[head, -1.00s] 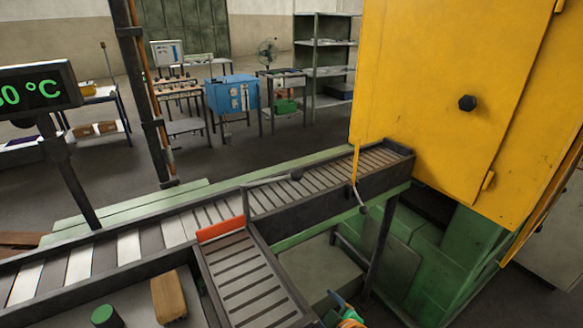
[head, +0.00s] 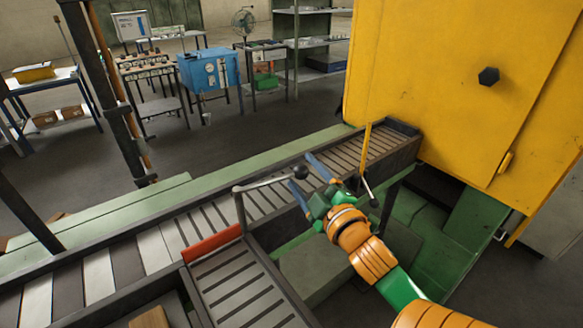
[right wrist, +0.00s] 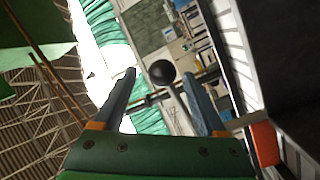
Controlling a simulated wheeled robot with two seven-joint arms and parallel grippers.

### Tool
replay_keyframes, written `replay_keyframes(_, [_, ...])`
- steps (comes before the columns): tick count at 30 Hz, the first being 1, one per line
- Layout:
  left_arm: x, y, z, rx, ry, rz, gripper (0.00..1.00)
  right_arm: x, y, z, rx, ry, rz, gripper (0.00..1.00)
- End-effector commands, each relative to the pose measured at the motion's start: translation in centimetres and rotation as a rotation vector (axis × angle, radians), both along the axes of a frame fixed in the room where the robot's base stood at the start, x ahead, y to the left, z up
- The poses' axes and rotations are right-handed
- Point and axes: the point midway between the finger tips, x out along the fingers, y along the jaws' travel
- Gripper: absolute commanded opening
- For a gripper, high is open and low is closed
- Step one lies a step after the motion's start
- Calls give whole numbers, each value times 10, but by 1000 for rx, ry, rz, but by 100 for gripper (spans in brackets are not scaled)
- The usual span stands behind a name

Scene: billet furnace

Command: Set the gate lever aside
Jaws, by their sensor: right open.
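The gate lever (head: 265,183) is a grey rod with a black ball knob (head: 300,172). It runs from an upright post beside the red gate plate (head: 213,243) across the conveyor, to the right. My right gripper (head: 303,171) is open, its two blue-grey fingers on either side of the knob. In the right wrist view the black knob (right wrist: 162,72) and its rod show between the spread fingers; whether they touch cannot be told. My left gripper is out of view.
The slatted conveyor (head: 130,262) runs to the yellow furnace housing (head: 450,90) at the right. A side chute (head: 240,285) branches toward me. A yellow strip (head: 366,150) and a dark rod stand near the furnace end. A blue box (head: 210,70) stands on a table behind.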

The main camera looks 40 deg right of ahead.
Motion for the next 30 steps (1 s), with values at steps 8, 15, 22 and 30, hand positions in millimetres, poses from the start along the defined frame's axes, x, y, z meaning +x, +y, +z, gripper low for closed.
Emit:
replay_keyframes(8, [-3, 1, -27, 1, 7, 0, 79, 36, -12, 1, 3, -1, -1, 74])
replay_keyframes(15, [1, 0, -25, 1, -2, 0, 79, 47, -15, -1, 2, 2, -1, 74])
replay_keyframes(22, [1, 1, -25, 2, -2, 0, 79, 46, -15, -1, 2, 2, -1, 52])
replay_keyframes(30, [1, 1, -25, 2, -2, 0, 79, 46, -15, -1, 2, 2, -1, 0])
